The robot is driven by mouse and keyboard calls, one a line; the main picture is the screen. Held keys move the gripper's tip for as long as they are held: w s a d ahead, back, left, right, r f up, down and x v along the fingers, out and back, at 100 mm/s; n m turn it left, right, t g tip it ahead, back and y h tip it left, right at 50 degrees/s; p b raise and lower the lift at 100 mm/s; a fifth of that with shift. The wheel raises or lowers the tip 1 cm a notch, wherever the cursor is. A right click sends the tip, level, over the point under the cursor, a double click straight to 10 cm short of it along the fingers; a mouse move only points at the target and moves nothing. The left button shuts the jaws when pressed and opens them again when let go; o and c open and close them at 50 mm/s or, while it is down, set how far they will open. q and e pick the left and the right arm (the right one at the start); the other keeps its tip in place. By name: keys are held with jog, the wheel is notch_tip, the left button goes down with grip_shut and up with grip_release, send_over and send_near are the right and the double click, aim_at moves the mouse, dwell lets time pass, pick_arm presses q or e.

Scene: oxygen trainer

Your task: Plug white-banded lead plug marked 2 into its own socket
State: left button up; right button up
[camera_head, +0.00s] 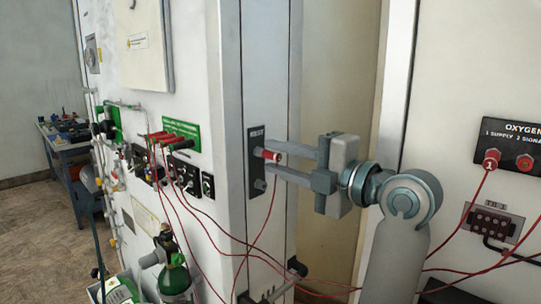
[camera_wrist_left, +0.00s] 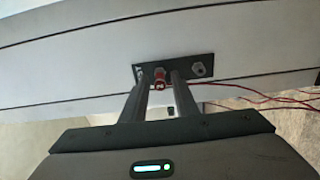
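A red lead plug (camera_head: 268,154) with a pale end sits in the dark plate marked REST (camera_head: 259,187) on the cabinet's narrow face. It also shows in the left wrist view (camera_wrist_left: 160,82). Its number cannot be read. My left gripper (camera_head: 268,160) is open, one finger above and one below the plug, with gaps visible in the wrist view. The oxygen panel (camera_head: 512,143) at the right carries sockets labelled 1 SUPPLY and 2 SIGNAL. A red plug marked 1 (camera_head: 490,162) is in the first; the second socket (camera_head: 525,163) shows no plug. My right gripper is out of view.
Red leads (camera_head: 262,245) hang below the rest plate and others run to the oxygen panel. A green cylinder (camera_head: 174,274) and valves stand at the left cabinet face. A blue workbench (camera_head: 72,143) is far left.

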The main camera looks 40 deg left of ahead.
pick_arm(q)
jog(key=shift+c, duration=0.3)
grip_shut()
jog(key=shift+d, duration=0.15)
dwell(0.3)
